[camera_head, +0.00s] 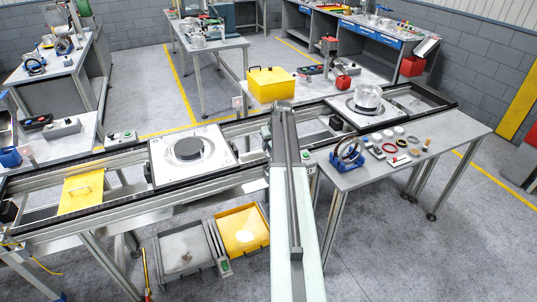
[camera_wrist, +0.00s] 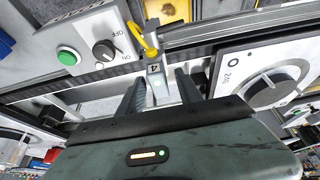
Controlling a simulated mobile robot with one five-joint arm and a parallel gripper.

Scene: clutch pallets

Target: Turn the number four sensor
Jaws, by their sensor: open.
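The number four sensor (camera_wrist: 154,69) is a small grey block with a "4" label and a yellow cable at its top, in the upper middle of the wrist view. It stands at the conveyor rail. My gripper (camera_wrist: 161,86) is open, with one dark finger to the left of the sensor and one to the right. I cannot tell whether either finger touches it. The sensor's lower part is partly hidden behind my gripper body. In the head view my arm covers the middle of the conveyor, and I cannot make out the sensor there.
A control box (camera_wrist: 85,45) with a green button and black knob is left of the sensor. A white pallet plate (camera_wrist: 235,72) with a round dark part is close on the right. In the head view, a yellow box (camera_head: 271,85) stands behind the conveyor and a cluttered table (camera_head: 440,135) is right.

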